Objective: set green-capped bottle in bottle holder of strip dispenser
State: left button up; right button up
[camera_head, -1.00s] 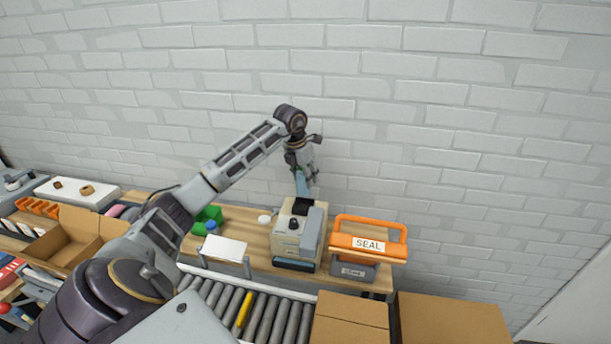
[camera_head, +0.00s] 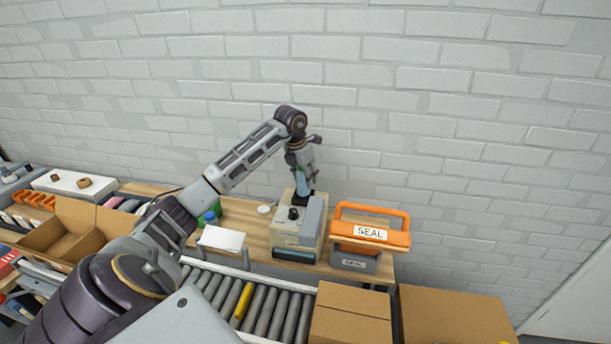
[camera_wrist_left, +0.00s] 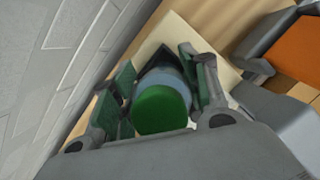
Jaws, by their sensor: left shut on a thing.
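The strip dispenser (camera_head: 285,238) is a beige and grey box on the wooden bench, with a black bottle holder (camera_head: 300,199) at its back top. My left gripper (camera_head: 304,172) is above the back of the dispenser and shut on the bottle (camera_head: 304,182), whose bluish body points down at the holder. In the left wrist view the bottle's green cap (camera_wrist_left: 162,108) lies between the fingers of my left gripper (camera_wrist_left: 166,88). The dark holder (camera_wrist_left: 153,63) shows behind the bottle. I cannot tell whether the bottle's bottom is inside it. My right gripper is not in view.
An orange-handled SEAL tool (camera_head: 370,233) stands right of the dispenser. A white plate on a stand (camera_head: 221,239), a green item with a blue cap (camera_head: 209,217) and a white disc (camera_head: 264,209) are to its left. The roller conveyor (camera_head: 262,310) and cardboard boxes (camera_head: 350,317) are in front. A brick wall is behind.

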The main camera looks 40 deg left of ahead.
pick_arm(q)
jog(key=shift+f+b, duration=0.4)
jog(key=shift+f, duration=0.55)
jog(key=o, duration=1)
jog(key=shift+o, duration=1.1)
jog(key=shift+o, duration=0.2)
